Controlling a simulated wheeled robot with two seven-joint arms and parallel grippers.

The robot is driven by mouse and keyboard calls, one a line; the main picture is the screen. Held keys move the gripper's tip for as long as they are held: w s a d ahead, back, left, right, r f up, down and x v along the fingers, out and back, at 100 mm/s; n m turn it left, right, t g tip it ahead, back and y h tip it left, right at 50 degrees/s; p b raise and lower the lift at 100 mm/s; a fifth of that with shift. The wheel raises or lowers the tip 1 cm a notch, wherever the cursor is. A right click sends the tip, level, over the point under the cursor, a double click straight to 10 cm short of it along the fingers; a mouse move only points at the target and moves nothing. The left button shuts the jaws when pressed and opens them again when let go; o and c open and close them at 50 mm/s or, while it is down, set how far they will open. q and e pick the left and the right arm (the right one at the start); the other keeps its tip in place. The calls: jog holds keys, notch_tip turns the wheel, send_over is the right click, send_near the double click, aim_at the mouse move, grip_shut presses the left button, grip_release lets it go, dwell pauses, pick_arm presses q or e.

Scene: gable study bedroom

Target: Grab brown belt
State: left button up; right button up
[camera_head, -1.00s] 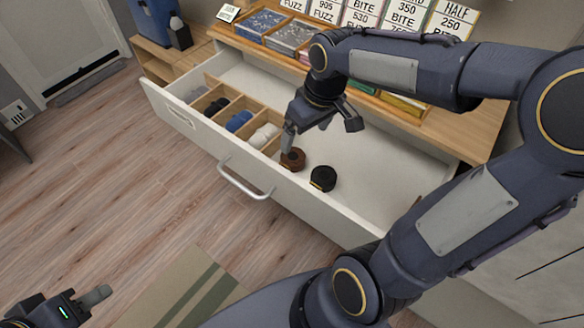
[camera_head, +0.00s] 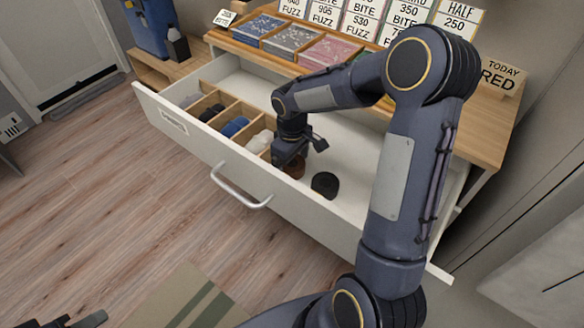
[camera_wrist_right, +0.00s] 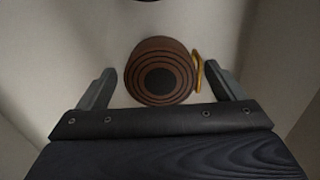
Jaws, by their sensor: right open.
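The brown belt (camera_wrist_right: 160,72) is a coil lying in the open drawer, with a yellow buckle at its right side in the right wrist view. In the head view the brown belt (camera_head: 295,168) is partly hidden by my right gripper (camera_head: 296,152). My right gripper (camera_wrist_right: 162,88) is open above the belt, with one finger on each side of the coil. I cannot tell if the fingers touch it. A black belt coil (camera_head: 325,184) lies to the right of it in the drawer. My left gripper (camera_head: 75,322) shows only partly at the bottom left edge.
The drawer's front wall (camera_head: 243,165) with its handle (camera_head: 240,194) faces the room. Wooden dividers hold rolled dark, blue and white items at the left. The drawer floor to the right is clear. Card trays (camera_head: 294,38) and signs stand on the dresser top.

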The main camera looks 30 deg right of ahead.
jog(key=shift+f, duration=0.15)
jog(key=c, duration=1.1)
